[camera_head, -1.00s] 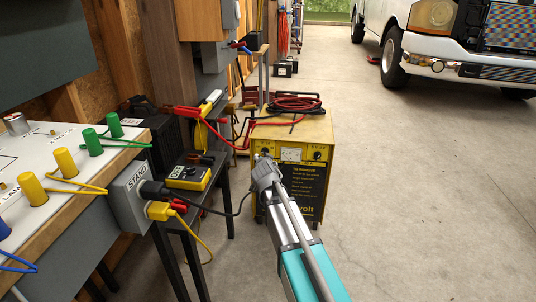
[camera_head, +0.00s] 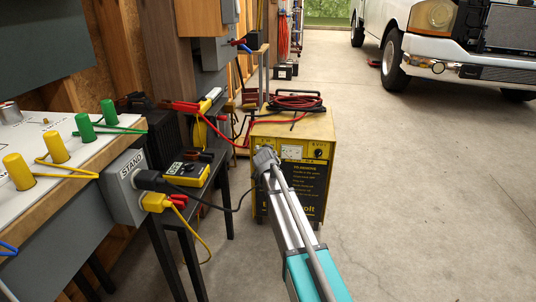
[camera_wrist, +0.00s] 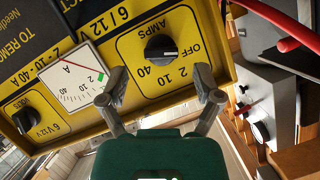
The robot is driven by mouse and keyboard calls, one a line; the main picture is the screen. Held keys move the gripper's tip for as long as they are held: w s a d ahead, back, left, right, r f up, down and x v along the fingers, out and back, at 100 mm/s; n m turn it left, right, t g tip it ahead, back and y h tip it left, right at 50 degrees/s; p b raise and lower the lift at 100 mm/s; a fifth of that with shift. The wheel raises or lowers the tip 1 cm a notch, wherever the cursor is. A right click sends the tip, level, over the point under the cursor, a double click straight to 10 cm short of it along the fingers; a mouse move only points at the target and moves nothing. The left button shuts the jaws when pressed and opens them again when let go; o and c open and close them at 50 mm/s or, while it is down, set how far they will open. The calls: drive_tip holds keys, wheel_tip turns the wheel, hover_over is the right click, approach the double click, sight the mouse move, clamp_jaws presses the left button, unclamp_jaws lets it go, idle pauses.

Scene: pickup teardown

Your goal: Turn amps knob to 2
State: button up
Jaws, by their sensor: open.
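The amps knob (camera_wrist: 160,48) is a round black dial on the yellow panel of the charger (camera_wrist: 128,45). Its white mark points right in the wrist view, toward the printed OFF (camera_wrist: 191,50). The numbers 2, 10 and 40 run around its lower side. My gripper (camera_wrist: 160,82) is open, with its two fingers apart and nothing between them. The fingertips are just below the knob in the wrist view. In the camera_head view, my gripper (camera_head: 266,158) is in front of the upper left of the charger (camera_head: 290,128) and hides the amps knob there.
The charger's panel also has a meter (camera_wrist: 75,80) and a volts knob (camera_wrist: 26,120). Red and black cables (camera_head: 298,102) lie on the charger's top. A bench (camera_head: 60,150) with plugs and a yellow meter (camera_head: 186,174) stand at the left.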

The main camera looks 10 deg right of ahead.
drive_tip(key=shift+b+x, duration=0.3)
drive_tip(key=shift+x, duration=0.95)
drive_tip(key=shift+c, duration=0.3)
